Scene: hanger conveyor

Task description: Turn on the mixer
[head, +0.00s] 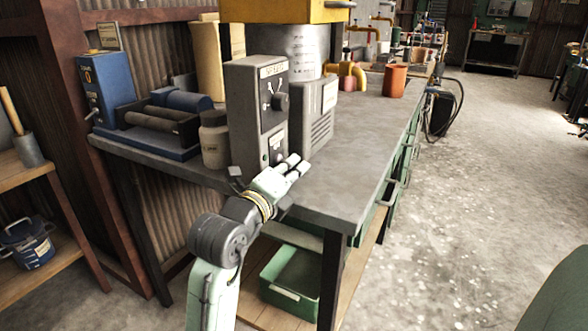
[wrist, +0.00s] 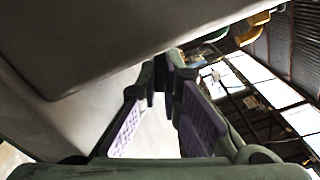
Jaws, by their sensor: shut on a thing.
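The mixer appears to be the machine with a yellow top (head: 285,11), a metal drum (head: 303,48) and a grey control box (head: 243,100) with a dial and black knob (head: 280,101). A small switch or lamp (head: 277,154) shows low on the box's front. My gripper (head: 297,164) is at the lower front of the box, just above the bench's front edge. In the wrist view, its fingertips (wrist: 168,75) close together around a small dark part beside a grey surface (wrist: 110,45). Which part this is cannot be told; the contact is hidden in the head view.
A vented grey housing (head: 314,115) stands right of the control box. A jar (head: 214,140), blue roller unit (head: 165,120) and blue box (head: 103,85) stand left. The bench top (head: 355,160) is clear to the right. An orange cup (head: 394,80) and pipes stand behind.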

